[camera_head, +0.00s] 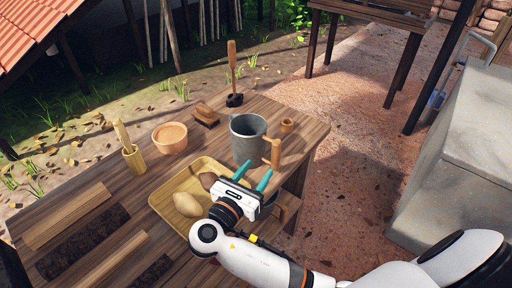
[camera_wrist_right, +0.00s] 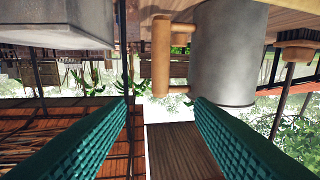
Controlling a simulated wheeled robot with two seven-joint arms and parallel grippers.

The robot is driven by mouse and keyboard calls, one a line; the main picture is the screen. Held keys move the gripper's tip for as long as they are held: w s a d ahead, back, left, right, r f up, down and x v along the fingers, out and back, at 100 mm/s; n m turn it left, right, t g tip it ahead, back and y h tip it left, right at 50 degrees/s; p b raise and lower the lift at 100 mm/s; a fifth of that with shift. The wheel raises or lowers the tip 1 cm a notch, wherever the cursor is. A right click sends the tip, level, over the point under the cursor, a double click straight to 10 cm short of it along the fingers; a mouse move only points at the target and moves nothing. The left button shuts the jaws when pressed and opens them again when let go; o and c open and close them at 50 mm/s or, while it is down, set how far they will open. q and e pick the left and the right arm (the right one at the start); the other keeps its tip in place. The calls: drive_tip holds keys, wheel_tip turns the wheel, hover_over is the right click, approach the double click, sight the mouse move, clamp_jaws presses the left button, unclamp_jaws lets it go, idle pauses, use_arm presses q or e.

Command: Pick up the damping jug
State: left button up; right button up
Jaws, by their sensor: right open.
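The damping jug (camera_head: 247,138) is a grey metal vessel with a wooden handle (camera_head: 272,152) on its right side. It stands upright on the wooden table near the right edge. My right gripper (camera_head: 254,175) is open and empty, with its teal fingers pointing toward the jug from the near side. In the right wrist view the jug (camera_wrist_right: 228,50) appears inverted. Its handle (camera_wrist_right: 160,55) lies ahead, between the lines of the two open fingers (camera_wrist_right: 162,104), apparently not between the pads. My left gripper is not in view.
A yellow tray (camera_head: 160,197) with tan lumps lies left of my gripper. A stone block (camera_head: 470,150) is at right.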

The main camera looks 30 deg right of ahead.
sight(274, 151)
drive_tip(key=x, duration=0.4)
drive_tip(key=shift+w+d+f, duration=0.1)
drive_tip(key=shift+w+d, duration=0.05)
drive_tip(key=shift+d, duration=0.25)
drive_tip(key=x, duration=0.3)
drive_tip(key=f+x, duration=0.1)
drive_tip(key=x, duration=0.1)
drive_tip(key=shift+w+d, duration=0.1)
drive_tip(key=shift+w, duration=0.1)
clamp_jaws()
